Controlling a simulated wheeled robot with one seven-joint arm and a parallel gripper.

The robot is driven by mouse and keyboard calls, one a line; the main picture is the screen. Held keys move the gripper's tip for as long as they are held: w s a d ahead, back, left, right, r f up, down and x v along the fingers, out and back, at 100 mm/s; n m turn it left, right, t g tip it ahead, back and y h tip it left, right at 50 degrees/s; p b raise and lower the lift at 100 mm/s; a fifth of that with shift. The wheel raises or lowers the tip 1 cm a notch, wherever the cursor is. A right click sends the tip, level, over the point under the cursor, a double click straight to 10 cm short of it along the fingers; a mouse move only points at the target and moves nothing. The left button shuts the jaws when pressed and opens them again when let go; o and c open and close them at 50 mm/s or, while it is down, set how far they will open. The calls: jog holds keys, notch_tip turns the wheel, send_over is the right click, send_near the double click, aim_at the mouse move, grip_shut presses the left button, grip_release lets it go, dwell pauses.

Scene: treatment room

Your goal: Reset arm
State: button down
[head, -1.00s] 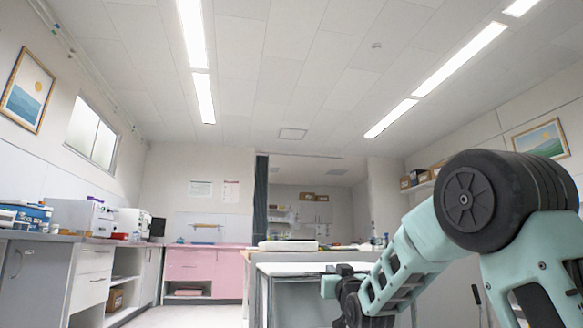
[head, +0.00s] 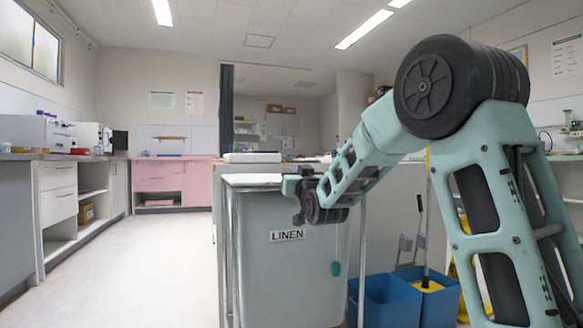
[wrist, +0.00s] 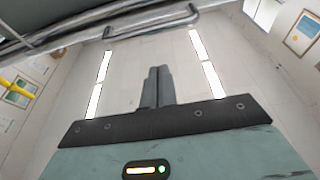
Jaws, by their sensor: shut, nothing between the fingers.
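My gripper (wrist: 157,88) shows in the wrist view with its two dark fingers together and nothing between them. Behind the fingers are the ceiling and its light strips, so it points upward. In the head view my teal and black arm reaches from the right side toward the middle. Its wrist end is in front of the upper part of a grey linen bin (head: 285,275). The fingers cannot be made out in the head view. I cannot tell whether the arm touches the bin.
Blue buckets (head: 388,302) stand right of the bin, below my arm. A pink cabinet (head: 172,183) is at the back. A grey counter with drawers (head: 58,190) runs along the left. The floor (head: 150,265) left of the bin is clear. A metal rail (wrist: 120,25) crosses the wrist view's top.

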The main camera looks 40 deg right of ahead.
jog(key=f+p+v, duration=0.1)
jog(key=p+v, duration=0.1)
jog(key=v, duration=0.6)
jog(key=shift+w+f, duration=0.2)
jog(key=shift+f, duration=0.05)
jog(key=s+a+f+n+g+y+p, duration=0.2)
jog(key=s+a+f+g+y+p, duration=0.1)
jog(key=a, duration=0.5)
jog(key=s+a+f+n+g+y+p, duration=0.2)
jog(key=s+a+f+g+y, duration=0.15)
jog(key=a, duration=0.55)
jog(key=s+a+f+n+g+y+p, duration=0.1)
jog(key=s+a+f+g+y+p, duration=0.2)
jog(key=a, duration=0.5)
jog(key=s+a+f+n+g+h+p, duration=0.15)
jog(key=s+g, duration=0.25)
jog(key=s, duration=0.4)
jog(key=s+a+n+g+p, duration=0.2)
jog(key=s+a+g, duration=0.1)
jog(key=s, duration=0.6)
jog(key=s+a+f+n+g+h+p, duration=0.15)
jog(key=s+g, duration=0.25)
jog(key=s, duration=0.4)
notch_tip(320, 180, up, 38)
jog(key=p, duration=3.8)
jog(key=shift+s+n, duration=0.4)
